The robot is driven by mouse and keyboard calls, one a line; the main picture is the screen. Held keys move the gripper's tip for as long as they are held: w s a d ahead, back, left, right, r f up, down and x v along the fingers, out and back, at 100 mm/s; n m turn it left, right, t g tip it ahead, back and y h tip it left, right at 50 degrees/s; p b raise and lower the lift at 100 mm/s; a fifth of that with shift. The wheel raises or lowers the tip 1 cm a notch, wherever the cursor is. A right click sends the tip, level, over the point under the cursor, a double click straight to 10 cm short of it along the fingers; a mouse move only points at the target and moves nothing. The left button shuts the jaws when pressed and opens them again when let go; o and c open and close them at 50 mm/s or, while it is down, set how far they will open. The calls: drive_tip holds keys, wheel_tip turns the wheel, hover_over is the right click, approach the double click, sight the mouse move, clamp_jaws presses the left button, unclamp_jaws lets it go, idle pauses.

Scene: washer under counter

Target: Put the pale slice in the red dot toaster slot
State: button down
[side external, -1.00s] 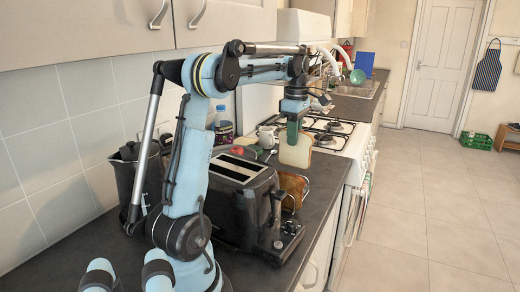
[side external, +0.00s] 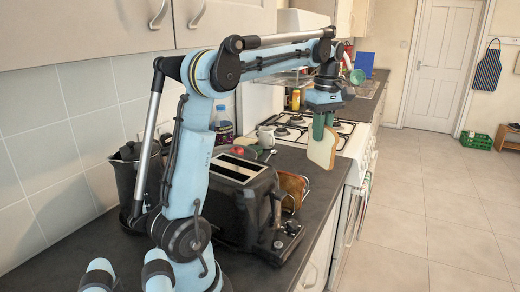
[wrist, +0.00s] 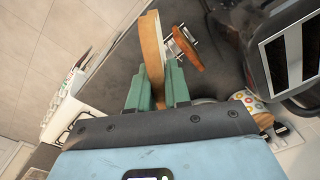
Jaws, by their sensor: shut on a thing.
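The pale slice (side external: 322,148) is white-faced with a tan crust and hangs slightly tilted above the counter's front edge. My gripper (side external: 319,128) has green fingers shut on its upper part. In the wrist view the slice (wrist: 152,50) shows nearly edge-on between the fingers (wrist: 158,92). The black toaster (side external: 240,205) stands left of the slice, with two long slots (side external: 236,168) in its top. In the wrist view the toaster (wrist: 292,58) is at the right, apart from the slice. I cannot make out a red dot by either slot.
A browner slice (side external: 293,188) stands in a wire rack beside the toaster; it also shows in the wrist view (wrist: 187,48). A dark kettle (side external: 135,180) is left of the toaster.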

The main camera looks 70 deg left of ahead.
drive_tip(key=d+r+m+t, duration=0.1)
drive_tip(key=d+r+m, duration=0.2)
drive_tip(key=d+m, duration=0.45)
drive_tip(key=d+r+m, duration=0.3)
drive_tip(key=d+m, duration=0.3)
drive_tip(key=d, duration=0.3)
drive_tip(key=s+a+n+g, duration=0.1)
drive_tip(key=s+a+n, duration=0.45)
drive_tip(key=s, duration=0.35)
drive_tip(key=s+a+n+y, duration=0.1)
drive_tip(key=s+a+n, duration=0.4)
drive_tip(key=s+n, duration=0.25)
drive_tip(key=s+a+n+g, duration=0.1)
drive_tip(key=s+a+n, duration=0.45)
drive_tip(key=s, duration=0.45)
wheel_tip(320, 180, down, 9)
drive_tip(key=shift+w+r, duration=0.15)
drive_tip(key=shift+w, duration=0.15)
